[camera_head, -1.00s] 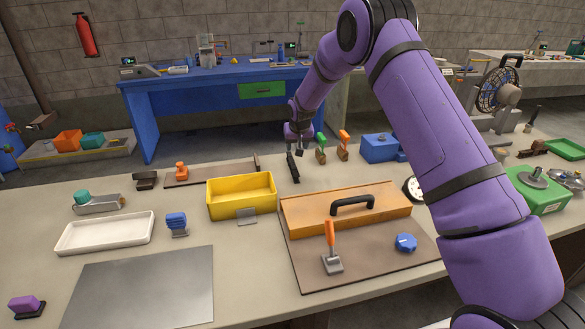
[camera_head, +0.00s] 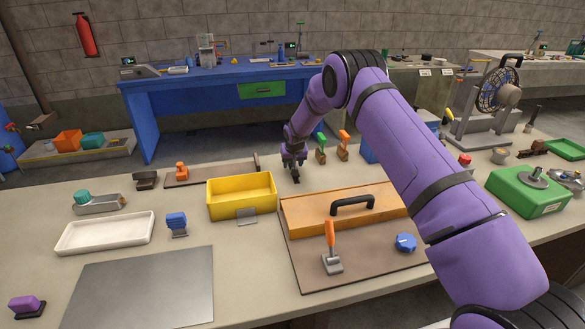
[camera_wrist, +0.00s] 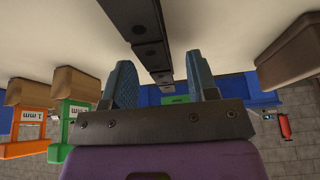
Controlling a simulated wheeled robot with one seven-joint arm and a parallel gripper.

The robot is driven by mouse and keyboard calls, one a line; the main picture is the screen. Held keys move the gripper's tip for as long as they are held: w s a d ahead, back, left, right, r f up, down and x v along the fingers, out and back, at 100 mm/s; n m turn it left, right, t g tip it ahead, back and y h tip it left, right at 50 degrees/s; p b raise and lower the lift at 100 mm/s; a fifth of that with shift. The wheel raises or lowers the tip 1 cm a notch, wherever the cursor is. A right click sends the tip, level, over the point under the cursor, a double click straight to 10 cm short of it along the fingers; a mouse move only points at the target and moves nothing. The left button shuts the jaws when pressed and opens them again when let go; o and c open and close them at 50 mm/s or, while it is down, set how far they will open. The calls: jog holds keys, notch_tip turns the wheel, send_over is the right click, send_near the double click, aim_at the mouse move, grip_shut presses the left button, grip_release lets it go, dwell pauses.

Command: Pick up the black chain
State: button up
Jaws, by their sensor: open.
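The black chain (camera_wrist: 143,28) is a dark strip of flat links lying on the bench. In the wrist view it runs from the top edge down between my two fingers. My gripper (camera_wrist: 160,82) is open, with one blue ridged fingertip on each side of the chain; I cannot tell whether either touches it. In the head view my gripper (camera_head: 293,168) is low over the bench, behind the yellow bin and the orange box. There it hides most of the chain, and only a dark bit shows beneath.
Orange-handled (camera_head: 343,146) and green-handled (camera_head: 321,156) tools stand just right of my gripper. The yellow bin (camera_head: 241,211) is in front to the left, and the orange box (camera_head: 300,220) is in front. A brown board (camera_head: 215,176) lies to the left.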

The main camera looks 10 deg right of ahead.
jog(key=shift+w+f, duration=0.25)
jog(key=shift+f, duration=0.35)
jog(key=shift+c, duration=0.4)
grip_shut()
jog(key=shift+r, duration=0.15)
